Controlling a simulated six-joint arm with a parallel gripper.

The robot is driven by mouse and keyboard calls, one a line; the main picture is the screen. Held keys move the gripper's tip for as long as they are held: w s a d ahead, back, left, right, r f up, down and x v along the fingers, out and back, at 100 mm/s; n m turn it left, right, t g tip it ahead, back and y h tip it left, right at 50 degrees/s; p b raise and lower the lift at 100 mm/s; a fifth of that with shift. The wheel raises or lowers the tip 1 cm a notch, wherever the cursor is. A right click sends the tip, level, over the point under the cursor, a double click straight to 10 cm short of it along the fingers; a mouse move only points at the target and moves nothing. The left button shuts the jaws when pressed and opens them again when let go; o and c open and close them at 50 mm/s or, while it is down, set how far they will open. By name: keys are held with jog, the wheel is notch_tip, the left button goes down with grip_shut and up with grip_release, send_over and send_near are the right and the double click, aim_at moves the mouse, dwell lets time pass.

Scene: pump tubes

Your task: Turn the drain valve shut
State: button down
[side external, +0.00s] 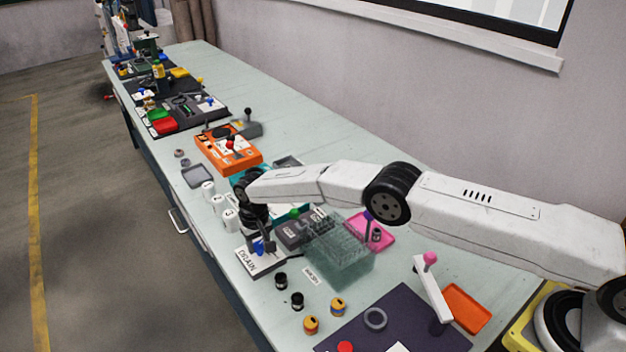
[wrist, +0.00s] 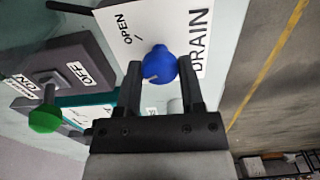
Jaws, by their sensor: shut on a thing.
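The drain valve is a blue knob (wrist: 161,64) on a white plate (wrist: 185,15) lettered DRAIN, with an OPEN label and a short tick mark. A small pale line shows on the knob near its lower edge. My gripper (wrist: 160,66) is shut on the blue knob, one finger on each side. In the side external view my gripper (side external: 260,237) comes down over the DRAIN plate (side external: 250,265), and the blue knob (side external: 258,246) shows between its fingers. Any label for the shut position is hidden or out of view.
A dark grey box (wrist: 85,60) with ON and OFF labels and a green knob (wrist: 45,118) stands close beside the plate. A clear tube rack (side external: 340,250) and pink tray (side external: 375,230) are nearby. White capped containers (side external: 220,205) and small black bottles (side external: 288,290) flank the plate.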

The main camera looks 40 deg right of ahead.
aim_at(259, 245)
jog(key=shift+n, duration=2.5)
jog(key=shift+r, duration=0.1)
jog(key=shift+c, duration=1)
grip_release()
jog(key=shift+r, duration=3.85)
